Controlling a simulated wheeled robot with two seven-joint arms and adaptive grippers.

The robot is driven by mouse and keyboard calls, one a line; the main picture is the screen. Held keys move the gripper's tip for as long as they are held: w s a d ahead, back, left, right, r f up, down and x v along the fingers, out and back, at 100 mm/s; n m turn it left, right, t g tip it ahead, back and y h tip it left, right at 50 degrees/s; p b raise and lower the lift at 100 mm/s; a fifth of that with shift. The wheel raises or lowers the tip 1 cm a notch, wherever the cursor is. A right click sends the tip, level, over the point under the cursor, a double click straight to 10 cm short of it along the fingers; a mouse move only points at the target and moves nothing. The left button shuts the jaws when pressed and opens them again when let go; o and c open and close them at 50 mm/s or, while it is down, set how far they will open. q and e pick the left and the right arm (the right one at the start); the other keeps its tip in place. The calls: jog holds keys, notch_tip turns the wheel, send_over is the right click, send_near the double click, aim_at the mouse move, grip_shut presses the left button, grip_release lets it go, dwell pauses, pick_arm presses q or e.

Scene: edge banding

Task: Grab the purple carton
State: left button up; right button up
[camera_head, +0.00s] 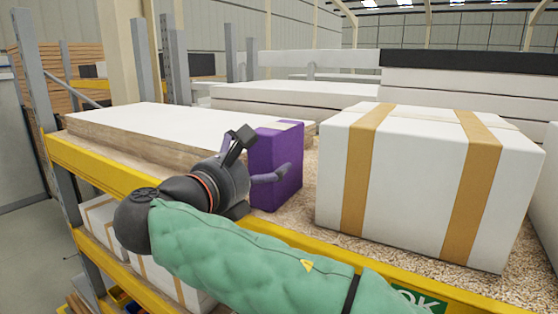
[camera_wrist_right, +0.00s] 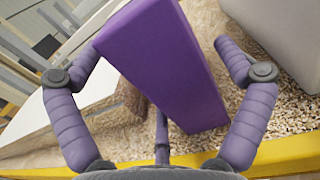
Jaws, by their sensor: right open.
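The purple carton (camera_head: 274,166) stands upright on the shelf in the head view, between a low stack of white-topped boards and a large white box. My right gripper (camera_head: 262,158) is in front of it, with one finger across the carton's front and the rest at its left. In the right wrist view, the carton (camera_wrist_right: 165,65) lies between the spread fingers of the open right gripper (camera_wrist_right: 155,70). My left gripper is not in view.
The large white box (camera_head: 415,180) with tan straps stands close at the right. The white-topped boards (camera_head: 190,130) lie at the left. The shelf's yellow front beam (camera_head: 100,172) runs below my right arm. Grey uprights (camera_head: 36,90) rise at the left.

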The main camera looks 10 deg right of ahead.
jog(key=p+x, duration=0.1)
jog(key=x, duration=0.3)
jog(key=shift+w+d+f, duration=0.1)
jog(key=shift+d, duration=0.05)
jog(key=c, duration=1.4)
